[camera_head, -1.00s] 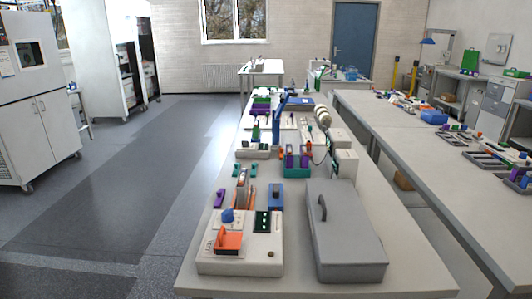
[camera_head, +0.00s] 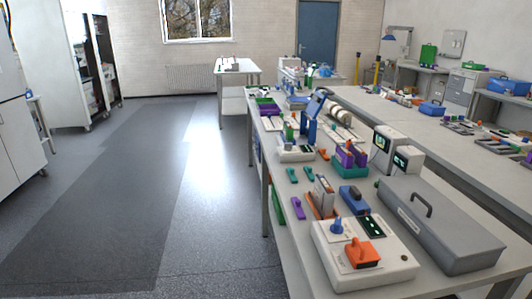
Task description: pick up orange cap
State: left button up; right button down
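The orange cap (camera_head: 362,253) sits on the white battery cycler box (camera_head: 334,270) at the near end of the long table, right of centre in the head view. It is a square orange piece with a raised grip on top. A blue knob (camera_head: 337,226) stands behind it on the same box, and a dark green display panel (camera_head: 371,229) lies to its right. Neither of my grippers is in view.
A grey case with a handle (camera_head: 440,222) lies right of the box. An orange and grey holder (camera_head: 322,198), a blue block (camera_head: 353,199) and a purple piece (camera_head: 298,208) stand behind it. Open floor (camera_head: 200,200) lies left of the table. A second table runs along the right.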

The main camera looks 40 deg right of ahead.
aim_at(321, 152)
jog(key=i+j+z, duration=0.1)
jog(key=i+j, duration=0.15)
jog(key=i, duration=0.25)
jog(key=i+j+z, duration=0.1)
jog(key=i+j, duration=0.15)
jog(key=i, duration=0.25)
jog(key=i+z, duration=0.3)
jog(key=z, duration=0.2)
jog(key=i+z, duration=0.3)
jog(key=z, duration=0.2)
jog(key=i+j+z, duration=0.2)
jog(key=z, duration=0.3)
jog(key=i+j, duration=0.05)
jog(key=i, duration=0.05)
